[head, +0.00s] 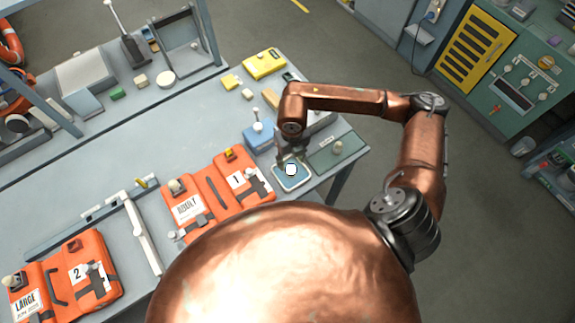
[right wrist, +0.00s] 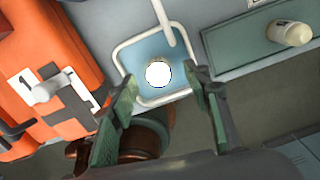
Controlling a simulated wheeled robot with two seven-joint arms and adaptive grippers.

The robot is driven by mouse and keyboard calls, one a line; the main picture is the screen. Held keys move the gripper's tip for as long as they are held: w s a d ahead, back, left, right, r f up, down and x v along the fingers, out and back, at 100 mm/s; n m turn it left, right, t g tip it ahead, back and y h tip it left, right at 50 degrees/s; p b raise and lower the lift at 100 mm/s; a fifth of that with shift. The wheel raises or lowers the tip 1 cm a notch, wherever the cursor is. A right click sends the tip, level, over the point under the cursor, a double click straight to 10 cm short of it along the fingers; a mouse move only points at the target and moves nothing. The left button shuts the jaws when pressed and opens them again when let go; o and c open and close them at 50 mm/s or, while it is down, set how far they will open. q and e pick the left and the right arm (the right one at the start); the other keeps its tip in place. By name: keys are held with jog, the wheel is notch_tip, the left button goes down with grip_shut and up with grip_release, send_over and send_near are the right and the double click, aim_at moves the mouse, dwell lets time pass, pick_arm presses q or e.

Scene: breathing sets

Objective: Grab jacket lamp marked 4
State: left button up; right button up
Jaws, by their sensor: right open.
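A small white round-topped piece (head: 291,169), possibly a lamp seen end-on, stands in a white-rimmed blue tray (head: 279,182) near the bench's front right edge. It also shows in the right wrist view (right wrist: 158,74), between and beyond my fingertips. No mark 4 can be read on it. My right gripper (head: 287,158) is over the tray; in the right wrist view its two green-padded fingers (right wrist: 165,84) are apart with nothing gripped. A pale cylindrical piece (head: 338,147) is on a green plate to the right (right wrist: 290,34). My left gripper is not in view.
Orange jackets marked 1 (head: 255,199) and 2 (head: 112,288) lie left of the tray, with small pale fittings on them. A blue block (head: 257,138) with an upright white piece stands behind the tray. Yellow boxes (head: 264,64) are farther back. Floor lies beyond the bench edge.

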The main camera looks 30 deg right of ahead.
aim_at(292, 168)
jog(key=shift+s+d+f, duration=0.1)
jog(key=shift+s+f, duration=0.3)
jog(key=shift+f, duration=0.45)
jog(key=shift+s+a+f+p, duration=0.1)
jog(key=shift+a+f+p, duration=0.1)
jog(key=shift+f, duration=0.4)
jog(key=shift+a+f+p, duration=0.1)
jog(key=shift+f+p, duration=0.05)
jog(key=shift+f, duration=1.7)
jog(key=c, duration=1.2)
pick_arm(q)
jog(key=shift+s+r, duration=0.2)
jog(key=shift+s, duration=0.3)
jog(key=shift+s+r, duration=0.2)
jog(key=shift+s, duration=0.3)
pick_arm(e)
grip_shut()
